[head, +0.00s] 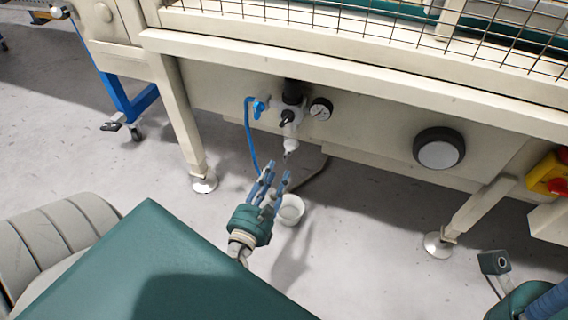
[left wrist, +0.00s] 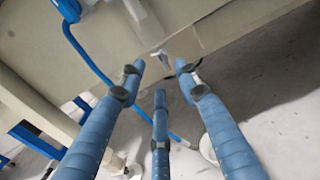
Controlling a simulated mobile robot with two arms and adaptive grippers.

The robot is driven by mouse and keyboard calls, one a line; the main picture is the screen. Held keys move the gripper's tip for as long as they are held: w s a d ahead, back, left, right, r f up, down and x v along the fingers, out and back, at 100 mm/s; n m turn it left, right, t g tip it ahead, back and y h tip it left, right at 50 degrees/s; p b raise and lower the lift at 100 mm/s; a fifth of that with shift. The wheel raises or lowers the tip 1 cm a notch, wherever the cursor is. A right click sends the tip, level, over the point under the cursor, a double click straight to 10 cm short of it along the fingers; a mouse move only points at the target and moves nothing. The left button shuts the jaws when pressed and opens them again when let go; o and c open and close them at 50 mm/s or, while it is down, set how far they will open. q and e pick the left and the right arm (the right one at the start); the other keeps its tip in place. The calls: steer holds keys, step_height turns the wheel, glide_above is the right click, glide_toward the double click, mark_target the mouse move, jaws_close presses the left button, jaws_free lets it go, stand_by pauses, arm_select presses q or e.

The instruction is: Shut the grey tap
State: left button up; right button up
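The grey tap (head: 288,155) is a small pale fitting with a thin tip, low on the air unit under the machine's beam in the head view. In the left wrist view a small grey fitting (left wrist: 162,58), likely this tap, shows just beyond the fingertips. The tap's exact setting is too small to tell. My left gripper (head: 276,178) is just below the tap, pointing up at it. Its blue fingers (left wrist: 160,75) are spread and empty, apart from the tap. Teal and blue parts at the head view's bottom right corner may belong to my right gripper, cut off by the edge.
A blue valve (head: 260,107) with a blue hose, a black knob (head: 287,117) and a round gauge (head: 321,109) sit close around the tap. A white bucket (head: 290,209) stands on the floor below. The machine's legs (head: 183,125) flank the space. Floor nearby is mostly clear.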

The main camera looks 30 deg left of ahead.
mark_target(286, 156)
arm_select(q)
steer(key=x, duration=0.6)
steer(key=shift+b, duration=0.35)
steer(key=shift+w, duration=0.1)
steer(key=shift+c, duration=0.5)
jaws_close()
